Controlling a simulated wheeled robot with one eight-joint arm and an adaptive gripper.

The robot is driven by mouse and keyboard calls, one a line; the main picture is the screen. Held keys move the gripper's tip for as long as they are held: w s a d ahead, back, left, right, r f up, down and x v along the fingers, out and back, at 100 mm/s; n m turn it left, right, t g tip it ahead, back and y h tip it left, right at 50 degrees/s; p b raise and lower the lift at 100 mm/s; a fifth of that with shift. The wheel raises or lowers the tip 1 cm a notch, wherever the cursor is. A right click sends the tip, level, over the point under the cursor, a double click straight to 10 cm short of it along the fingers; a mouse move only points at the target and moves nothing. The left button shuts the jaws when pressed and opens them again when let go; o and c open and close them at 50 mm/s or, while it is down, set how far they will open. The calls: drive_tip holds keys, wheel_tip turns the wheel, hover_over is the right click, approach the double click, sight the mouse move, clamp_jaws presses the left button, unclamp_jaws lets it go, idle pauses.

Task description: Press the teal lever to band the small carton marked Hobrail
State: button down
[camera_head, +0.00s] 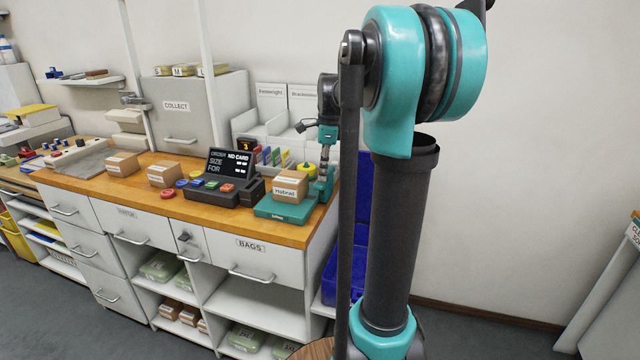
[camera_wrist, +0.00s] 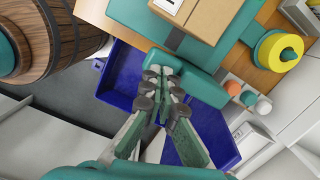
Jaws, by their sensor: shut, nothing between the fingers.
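The small carton marked Hobrail (camera_head: 289,186) sits on the teal bander (camera_head: 283,208) at the right end of the wooden counter. The carton (camera_wrist: 208,18) and the bander's plate (camera_wrist: 140,18) also show at the top of the wrist view. The rounded teal lever (camera_wrist: 203,86) sticks out from the bander's near side. My gripper (camera_wrist: 164,78) is shut and empty, its tips over the lever's left part in the wrist view; whether they touch it I cannot tell. In the head view my gripper (camera_head: 322,188) is just right of the carton.
A yellow roll (camera_wrist: 279,52) stands beside the carton. An order display (camera_head: 230,164) and coloured buttons (camera_head: 212,185) are left of the bander. Two more cartons (camera_head: 164,174) (camera_head: 121,164) lie farther left. Blue bins (camera_wrist: 122,75) are below the counter edge.

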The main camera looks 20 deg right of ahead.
sight(323, 184)
idle(0.3)
drive_tip(key=shift+f, duration=2.1)
drive_tip(key=d, duration=0.2)
drive_tip(key=s+r, duration=0.1)
drive_tip(key=shift+d, duration=0.4)
wheel_tip(323, 184, up, 12)
drive_tip(key=d, duration=0.1)
drive_tip(key=shift+s+d, duration=0.1)
drive_tip(key=s+a+f+n+t, duration=0.2)
drive_tip(key=s+a+f+n, duration=0.2)
drive_tip(key=s+f+n, duration=0.6)
drive_tip(key=s+a+f+n+t+h, duration=0.1)
drive_tip(key=s+a+f+n, duration=0.4)
drive_tip(key=s+f+n, duration=0.6)
wheel_tip(323, 184, down, 8)
drive_tip(key=shift+s+r+t, duration=0.1)
drive_tip(key=shift+s+t, duration=0.15)
drive_tip(key=shift+t, duration=0.15)
